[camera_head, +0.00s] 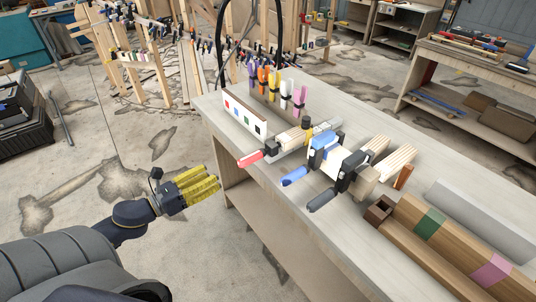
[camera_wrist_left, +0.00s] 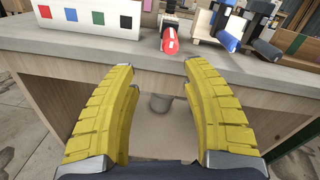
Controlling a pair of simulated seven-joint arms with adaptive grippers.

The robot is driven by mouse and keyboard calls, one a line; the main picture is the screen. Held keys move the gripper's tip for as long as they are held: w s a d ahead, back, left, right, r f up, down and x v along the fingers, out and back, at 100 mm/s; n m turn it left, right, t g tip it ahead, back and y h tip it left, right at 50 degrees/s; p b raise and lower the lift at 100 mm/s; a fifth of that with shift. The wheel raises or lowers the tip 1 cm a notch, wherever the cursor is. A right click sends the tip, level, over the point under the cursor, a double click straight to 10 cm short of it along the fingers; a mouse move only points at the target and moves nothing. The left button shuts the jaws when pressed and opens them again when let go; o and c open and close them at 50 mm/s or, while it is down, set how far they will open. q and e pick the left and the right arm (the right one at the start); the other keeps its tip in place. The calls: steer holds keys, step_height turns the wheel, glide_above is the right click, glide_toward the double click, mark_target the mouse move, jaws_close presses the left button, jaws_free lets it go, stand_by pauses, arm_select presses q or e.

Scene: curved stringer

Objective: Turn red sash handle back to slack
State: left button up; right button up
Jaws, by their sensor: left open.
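The red sash handle (camera_head: 251,158) sticks out over the front edge of the workbench at the left end of a row of clamps. It also shows in the left wrist view (camera_wrist_left: 170,40), pointing towards the camera, beyond my fingers. My left gripper (camera_head: 214,186) has yellow fingers and hangs in front of the bench, left of and lower than the red handle, apart from it. In the left wrist view the gripper (camera_wrist_left: 163,82) is open and nothing is between its fingers. My right gripper is not in view.
A blue handle (camera_head: 295,177) and a dark handle (camera_head: 321,200) stick out right of the red one. A white board with coloured squares (camera_head: 245,116) stands behind-left. The bench edge (camera_wrist_left: 120,50) lies between my fingers and the clamps. Open air surrounds the left gripper.

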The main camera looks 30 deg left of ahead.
arm_select(q)
steer(key=d+m, duration=0.1)
steer(key=m, duration=0.2)
glide_toward(268, 150)
steer(key=shift+h, duration=0.3)
steer(key=shift+a+f+x, duration=0.1)
steer(key=shift+a+x, duration=0.05)
steer(key=shift+x, duration=1)
steer(key=shift+a+f+x, duration=0.1)
steer(key=shift+x, duration=1.05)
steer(key=shift+a+f+x, duration=0.1)
steer(key=shift+a+x, duration=0.05)
steer(key=shift+x, duration=1)
steer(key=shift+w, duration=0.15)
jaws_close()
